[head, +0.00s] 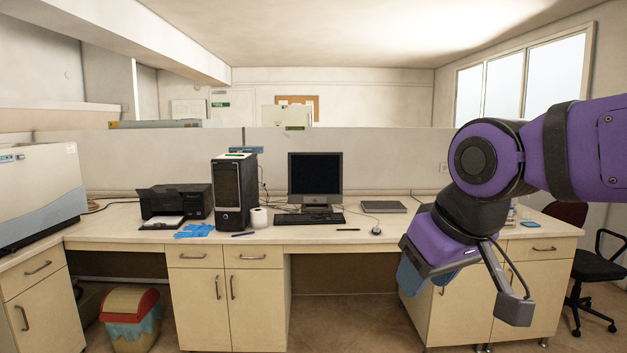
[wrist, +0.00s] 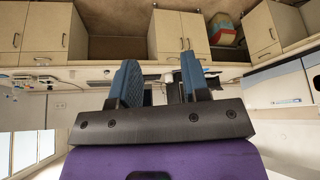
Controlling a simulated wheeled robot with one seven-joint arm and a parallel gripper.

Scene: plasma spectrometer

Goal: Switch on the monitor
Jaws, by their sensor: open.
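The monitor (head: 315,172) stands upright on the long bench behind the keyboard (head: 309,219). Its screen is dark, and no lit indicator can be made out. My gripper (head: 412,279) hangs in front of the bench, to the right of the monitor and well apart from it. In the wrist view, which is upside down, my gripper (wrist: 160,82) has its two blue fingers spread with nothing between them. The fingers and gripper body partly hide the bench items there, so I cannot make out the monitor's buttons.
A black computer tower (head: 235,190), white roll (head: 259,217) and printer (head: 176,203) stand left of the monitor. A mouse (head: 376,230) and grey flat device (head: 384,206) lie right of it. A bin (head: 130,318) and chair (head: 597,265) flank the open floor.

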